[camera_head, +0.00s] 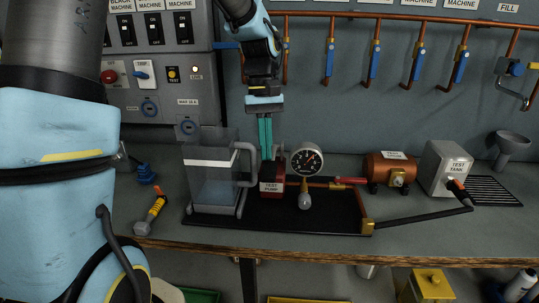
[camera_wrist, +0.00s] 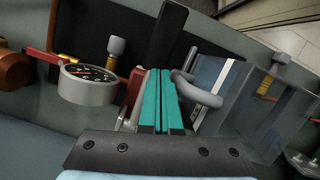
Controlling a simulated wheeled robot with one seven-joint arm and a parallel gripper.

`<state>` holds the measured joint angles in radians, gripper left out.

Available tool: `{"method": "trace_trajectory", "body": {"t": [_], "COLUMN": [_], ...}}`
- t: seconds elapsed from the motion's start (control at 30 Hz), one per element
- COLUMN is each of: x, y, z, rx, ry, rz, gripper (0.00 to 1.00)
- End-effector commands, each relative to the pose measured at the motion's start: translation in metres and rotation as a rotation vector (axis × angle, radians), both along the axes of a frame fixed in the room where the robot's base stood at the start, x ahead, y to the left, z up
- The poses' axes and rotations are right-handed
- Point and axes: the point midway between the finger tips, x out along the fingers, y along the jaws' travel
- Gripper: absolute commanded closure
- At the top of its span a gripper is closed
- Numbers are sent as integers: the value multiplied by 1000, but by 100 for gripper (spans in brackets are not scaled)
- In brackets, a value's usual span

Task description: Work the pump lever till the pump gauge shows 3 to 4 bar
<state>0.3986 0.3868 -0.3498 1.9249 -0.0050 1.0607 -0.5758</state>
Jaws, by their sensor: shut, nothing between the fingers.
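The red test pump (camera_head: 272,188) stands on a black base plate, its label facing front. It shows partly in the wrist view (camera_wrist: 134,88), beside my fingers. My gripper (camera_head: 266,156) has teal fingers pointing down, shut and empty, just behind and above the pump; they also fill the middle of the wrist view (camera_wrist: 159,74). I cannot make out the pump lever for sure; a dark bar (camera_wrist: 167,32) lies beyond the fingertips. The round white pump gauge (camera_head: 307,162) stands right of the pump, also in the wrist view (camera_wrist: 88,74). Its needle is too small to read.
A clear water tank (camera_head: 212,184) with a grey pipe stands close left of the pump. A grey knob (camera_head: 305,199) on a brass stem is in front of the gauge. A copper cylinder (camera_head: 380,171) and the test tank (camera_head: 443,168) stand right. Free bench lies in front.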

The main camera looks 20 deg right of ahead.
Motion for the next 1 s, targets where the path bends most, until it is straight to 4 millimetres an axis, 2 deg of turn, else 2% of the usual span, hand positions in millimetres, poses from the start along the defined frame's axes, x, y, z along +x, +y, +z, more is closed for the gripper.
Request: {"method": "trace_trajectory", "body": {"t": [0.17,0.5,0.63,0.8,1.0], "x": [3,19,23,26,26], "y": [-1,-4,-5,-4,-4], "z": [9,72,91,103,105], "rx": [0,-3,-1,0,0], "ry": [-1,-4,-3,-1,-1], "rz": [0,0,0,0,0], "gripper": [100,100,100,100,100]}}
